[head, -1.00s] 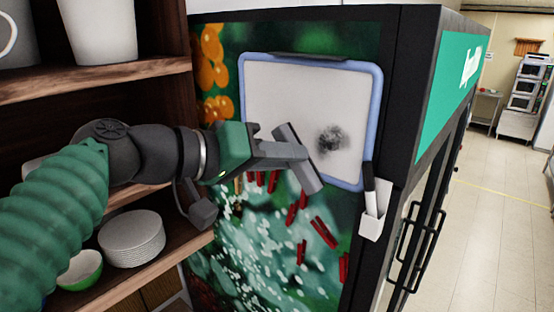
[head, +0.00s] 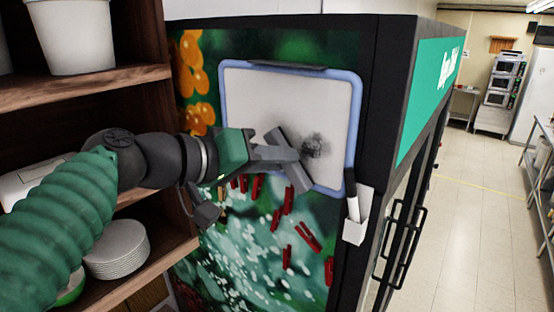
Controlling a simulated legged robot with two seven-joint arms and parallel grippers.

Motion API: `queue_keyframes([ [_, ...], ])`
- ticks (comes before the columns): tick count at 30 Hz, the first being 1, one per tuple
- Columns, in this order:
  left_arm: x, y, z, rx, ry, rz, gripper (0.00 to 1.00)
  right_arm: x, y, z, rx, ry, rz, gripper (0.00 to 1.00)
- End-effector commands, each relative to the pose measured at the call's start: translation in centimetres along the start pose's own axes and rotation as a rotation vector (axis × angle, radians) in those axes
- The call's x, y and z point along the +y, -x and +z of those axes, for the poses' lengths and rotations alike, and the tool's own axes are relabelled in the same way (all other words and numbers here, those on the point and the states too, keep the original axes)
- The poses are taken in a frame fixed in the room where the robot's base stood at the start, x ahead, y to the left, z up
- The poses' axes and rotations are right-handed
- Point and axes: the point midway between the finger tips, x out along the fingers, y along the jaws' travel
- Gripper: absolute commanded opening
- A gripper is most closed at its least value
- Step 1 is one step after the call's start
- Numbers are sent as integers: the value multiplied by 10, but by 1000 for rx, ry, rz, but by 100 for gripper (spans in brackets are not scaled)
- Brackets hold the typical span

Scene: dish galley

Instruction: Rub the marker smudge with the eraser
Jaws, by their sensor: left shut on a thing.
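A whiteboard (head: 245,95) with a blue frame hangs on the side of a dark cabinet. A grey marker smudge (head: 317,146) is on its right half, darkest near the middle. My left gripper (head: 284,154) is shut on a slanted dark grey bar, which looks like the eraser (head: 300,180). The eraser is in front of the board, just left of the smudge, and its edge overlaps or borders the smudge in the picture. I cannot tell whether it touches the board. The fingers hide the eraser's middle. My right gripper is not in view.
A marker (head: 351,190) stands in a white holder (head: 356,227) below the board's right corner. A wooden shelf (head: 120,78) with a white pot (head: 75,40) and stacked plates (head: 118,248) is close on the left. Open floor (head: 470,210) lies right.

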Motion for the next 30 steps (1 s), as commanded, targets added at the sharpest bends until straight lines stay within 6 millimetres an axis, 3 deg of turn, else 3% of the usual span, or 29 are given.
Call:
queue_keyframes([
  [22,1,-13,-6,0,0,0,0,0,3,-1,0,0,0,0],
  [30,16,-17,10,0,-3,1,0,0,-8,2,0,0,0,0],
])
